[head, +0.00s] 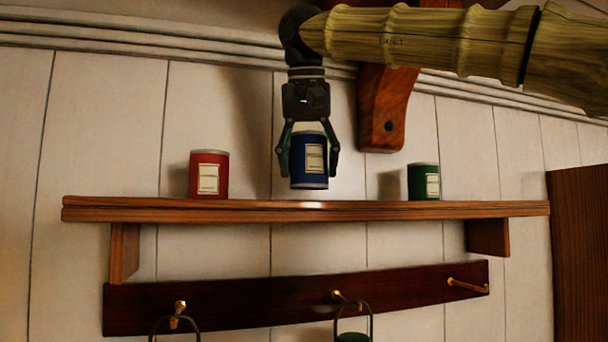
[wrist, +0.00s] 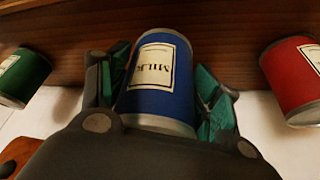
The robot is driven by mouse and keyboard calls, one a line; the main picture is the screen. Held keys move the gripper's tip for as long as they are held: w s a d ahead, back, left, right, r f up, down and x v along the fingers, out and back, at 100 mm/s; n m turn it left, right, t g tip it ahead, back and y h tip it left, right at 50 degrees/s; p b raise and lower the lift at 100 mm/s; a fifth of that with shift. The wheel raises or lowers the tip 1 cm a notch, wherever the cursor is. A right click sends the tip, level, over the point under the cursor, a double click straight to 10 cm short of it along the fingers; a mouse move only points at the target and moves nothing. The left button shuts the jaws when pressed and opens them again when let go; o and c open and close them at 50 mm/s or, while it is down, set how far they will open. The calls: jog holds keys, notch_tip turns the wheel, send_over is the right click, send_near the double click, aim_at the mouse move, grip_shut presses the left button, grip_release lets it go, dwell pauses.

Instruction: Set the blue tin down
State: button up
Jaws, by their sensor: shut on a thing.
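The blue tin (head: 298,161) has a cream label and grey rims. It is upright in the head view, above the middle of the wooden shelf (head: 250,211). Its base looks slightly above the shelf's front edge, but I cannot tell whether it touches the shelf. My gripper (head: 308,160) comes from above and is shut on the tin's sides. In the wrist view the blue tin (wrist: 160,82) sits between the two fingers, and its label reads MILK.
A red tin (head: 209,174) stands on the shelf to the left, and a green tin (head: 424,182) to the right, both apart from the blue tin. A wooden bracket (head: 384,105) is on the wall behind. Below is a dark rail (head: 250,301) with brass hooks.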

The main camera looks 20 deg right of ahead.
aim_at(302, 132)
jog(key=shift+w+a+f, duration=0.1)
jog(key=shift+w+a, duration=0.05)
jog(key=shift+w, duration=0.5)
jog(key=shift+w+p, duration=0.35)
jog(key=shift+w+a+f+p, duration=0.1)
jog(key=shift+f+p, duration=0.05)
jog(key=shift+f, duration=0.35)
jog(key=shift+w+f+p, duration=0.1)
jog(key=shift+f+p, duration=0.05)
jog(key=shift+f, duration=0.3)
jog(key=shift+s+f, duration=0.1)
jog(key=shift+f, duration=0.75)
jog(key=o, duration=1.5)
jog(key=b+v, duration=0.2)
jog(key=v, duration=1)
